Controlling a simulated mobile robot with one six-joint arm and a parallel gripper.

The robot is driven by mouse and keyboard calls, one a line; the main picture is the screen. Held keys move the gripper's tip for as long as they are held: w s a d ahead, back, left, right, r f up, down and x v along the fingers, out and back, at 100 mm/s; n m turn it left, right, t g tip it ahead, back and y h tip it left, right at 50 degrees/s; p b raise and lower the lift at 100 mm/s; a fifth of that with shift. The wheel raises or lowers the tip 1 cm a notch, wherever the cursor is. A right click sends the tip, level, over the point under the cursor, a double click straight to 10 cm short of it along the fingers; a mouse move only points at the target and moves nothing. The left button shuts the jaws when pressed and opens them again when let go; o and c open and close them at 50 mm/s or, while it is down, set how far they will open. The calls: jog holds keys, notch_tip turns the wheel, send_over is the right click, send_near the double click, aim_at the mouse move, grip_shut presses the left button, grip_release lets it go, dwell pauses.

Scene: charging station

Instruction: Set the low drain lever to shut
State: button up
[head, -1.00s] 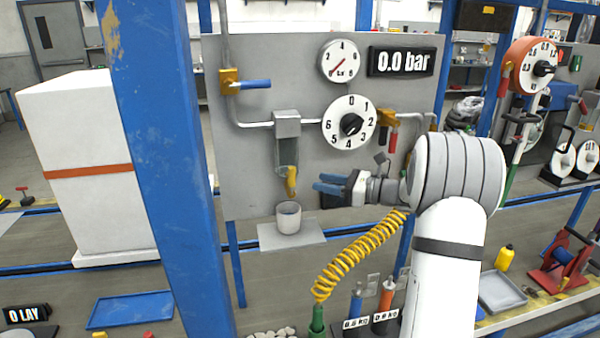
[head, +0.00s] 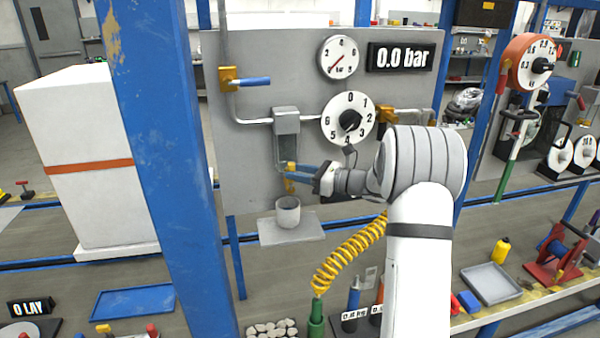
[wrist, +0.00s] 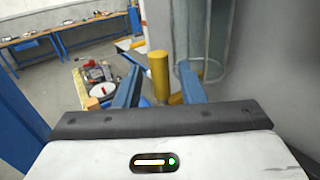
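The yellow drain lever (head: 290,186) is under the clear filter bowl on the grey panel, above the grey cup (head: 288,212). In the wrist view the lever (wrist: 158,75) shows as a yellow rod between my two blue fingers, with a gap visible to each side. My gripper (head: 292,171) is open, and its fingers reach left to the drain. In the head view the fingers hide part of the lever. The gripper also shows in the wrist view (wrist: 158,68). I cannot tell whether a finger touches the lever.
A blue-handled valve (head: 252,82) sits at the panel's upper left. A numbered dial (head: 335,133), a pressure gauge (head: 340,57) and a display reading 0.0 bar (head: 402,58) are above my arm. A blue post (head: 170,160) stands left. A yellow coiled hose (head: 345,255) hangs below.

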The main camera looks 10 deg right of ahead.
grip_shut()
dwell(0.4)
